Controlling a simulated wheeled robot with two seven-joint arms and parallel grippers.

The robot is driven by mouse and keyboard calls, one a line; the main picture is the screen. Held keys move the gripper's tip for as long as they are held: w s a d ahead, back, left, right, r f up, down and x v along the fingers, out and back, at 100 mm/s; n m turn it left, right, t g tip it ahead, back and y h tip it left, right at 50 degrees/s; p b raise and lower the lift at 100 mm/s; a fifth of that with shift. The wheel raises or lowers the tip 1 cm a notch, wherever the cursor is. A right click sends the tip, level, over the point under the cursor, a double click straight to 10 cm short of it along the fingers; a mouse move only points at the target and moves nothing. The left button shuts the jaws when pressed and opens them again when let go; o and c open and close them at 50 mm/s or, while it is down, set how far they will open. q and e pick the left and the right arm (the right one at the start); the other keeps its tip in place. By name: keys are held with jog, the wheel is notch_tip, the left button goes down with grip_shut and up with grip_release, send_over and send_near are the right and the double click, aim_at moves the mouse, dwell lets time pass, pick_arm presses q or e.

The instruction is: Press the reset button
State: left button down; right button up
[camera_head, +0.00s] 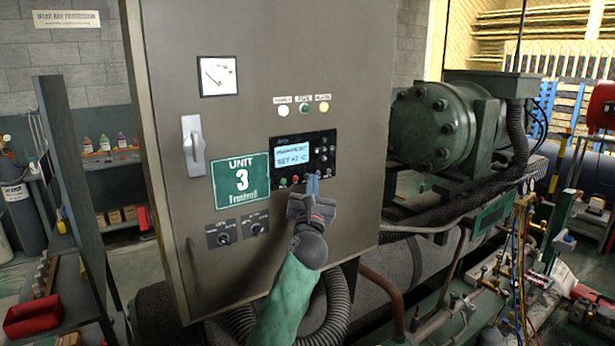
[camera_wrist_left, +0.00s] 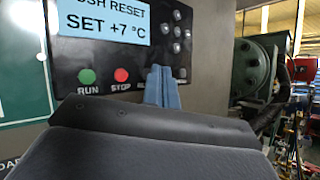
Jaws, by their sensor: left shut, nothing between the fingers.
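The black control panel (camera_head: 328,137) is set in the cabinet door. Its lit display (camera_head: 293,156) reads "SET +7 °C" under a line ending in "RESET" in the wrist view (camera_wrist_left: 98,20). Below the display are a green RUN button (camera_wrist_left: 87,77) and a red STOP button (camera_wrist_left: 122,75). Right of STOP, my left gripper's blue fingertips (camera_wrist_left: 162,86) cover the spot where a third label begins; no reset button shows there. My left gripper (camera_head: 313,184) is shut and empty, pointing at the panel's lower edge. I cannot tell whether it touches. My right gripper is out of view.
The cabinet door (camera_head: 260,40) also carries a gauge (camera_head: 218,76), a latch handle (camera_head: 193,146), a UNIT 3 sign (camera_head: 241,180), two knobs (camera_head: 238,230) and indicator lamps (camera_head: 304,109). A green compressor (camera_head: 430,125) and hoses stand to the right. A shelf (camera_head: 70,180) is left.

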pick_arm(q)
jog(key=shift+w+a, duration=0.1)
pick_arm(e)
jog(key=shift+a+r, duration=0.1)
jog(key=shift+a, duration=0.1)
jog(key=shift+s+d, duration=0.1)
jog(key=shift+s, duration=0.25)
pick_arm(q)
jog(key=shift+w+a, duration=0.2)
jog(key=shift+w, duration=0.1)
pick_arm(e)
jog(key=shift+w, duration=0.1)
pick_arm(q)
jog(key=shift+s+d, duration=0.15)
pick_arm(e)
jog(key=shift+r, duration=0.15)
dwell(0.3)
pick_arm(q)
jog(key=shift+s+d+p, duration=0.3)
jog(key=shift+s+p, duration=0.1)
jog(key=shift+s, duration=0.1)
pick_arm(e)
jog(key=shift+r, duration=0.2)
pick_arm(q)
jog(key=shift+d, duration=0.1)
